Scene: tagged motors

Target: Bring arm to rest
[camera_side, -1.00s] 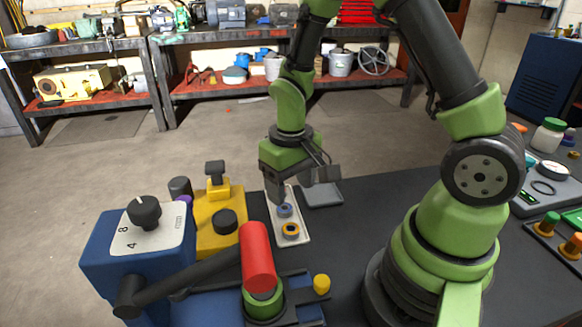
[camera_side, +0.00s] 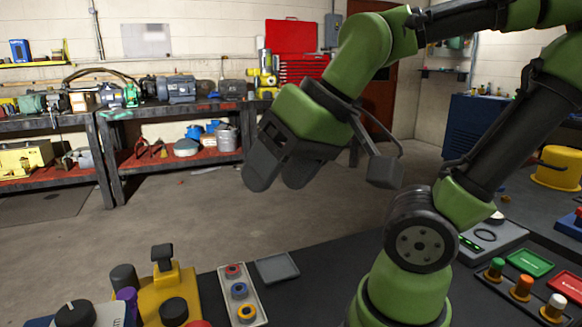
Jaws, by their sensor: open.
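My gripper (camera_side: 283,178) is raised well above the dark table, near the picture's middle. Its two dark fingers are apart, point down and to the left, and hold nothing. A pale tray (camera_side: 254,292) lies below it on the table, with a red ring-shaped part (camera_side: 233,270), a blue one (camera_side: 239,290) and a yellow one (camera_side: 247,312) in a row. My gripper is clear of the tray and touches nothing.
A yellow device (camera_side: 165,288) and a dial unit (camera_side: 80,314) stand at lower left. A flat grey plate (camera_side: 277,268) lies beside the tray. Green, orange and white capped parts (camera_side: 522,288) stand at right. The air around my gripper looks free.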

